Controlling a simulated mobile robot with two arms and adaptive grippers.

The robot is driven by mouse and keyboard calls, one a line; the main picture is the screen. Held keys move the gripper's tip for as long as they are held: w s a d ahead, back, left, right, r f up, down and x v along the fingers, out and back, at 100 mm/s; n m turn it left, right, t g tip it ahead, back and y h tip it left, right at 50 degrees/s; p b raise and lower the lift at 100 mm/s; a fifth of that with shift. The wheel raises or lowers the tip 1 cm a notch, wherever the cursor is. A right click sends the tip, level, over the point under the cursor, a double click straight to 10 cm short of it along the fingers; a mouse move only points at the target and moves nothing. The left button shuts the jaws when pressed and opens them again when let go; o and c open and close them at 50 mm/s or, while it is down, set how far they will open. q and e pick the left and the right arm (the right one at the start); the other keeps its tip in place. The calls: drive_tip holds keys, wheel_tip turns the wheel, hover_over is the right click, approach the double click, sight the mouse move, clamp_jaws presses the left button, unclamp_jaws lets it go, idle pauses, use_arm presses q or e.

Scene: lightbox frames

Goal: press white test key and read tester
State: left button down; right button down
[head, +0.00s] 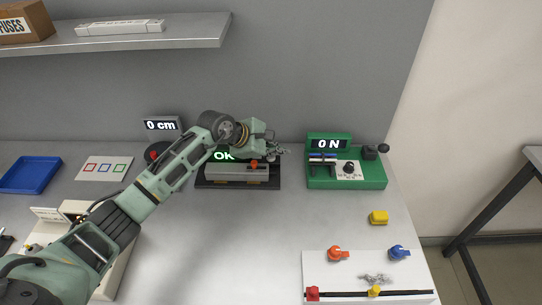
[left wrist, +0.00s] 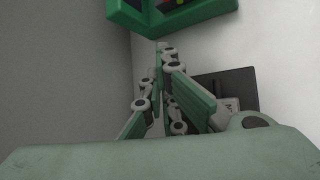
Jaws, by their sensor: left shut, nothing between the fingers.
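The tester with a lit display reading "OK" (head: 222,156) stands at the back of the bench. It has a grey body (head: 228,173) on a black base and an orange-red part (head: 254,164) on top. My left gripper (head: 284,151) is shut and empty, above the right end of this tester. My arm and gripper cover part of the display. I cannot make out a white test key; it may be hidden behind the gripper. The left wrist view shows the finger linkages (left wrist: 162,60) close together. My right gripper is not in view.
A green device reading "0 N" (head: 328,143) stands right of the tester. A "0 cm" display (head: 161,125) is left of it. The middle front is clear. A shelf (head: 190,35) hangs above.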

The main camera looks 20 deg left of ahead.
sight(276, 162)
use_arm(q)
drive_tip(key=shift+r, duration=0.5)
wheel_tip(276, 162, up, 5)
drive_tip(key=p, duration=0.2)
drive_tip(key=shift+p, duration=0.4)
idle(0.6)
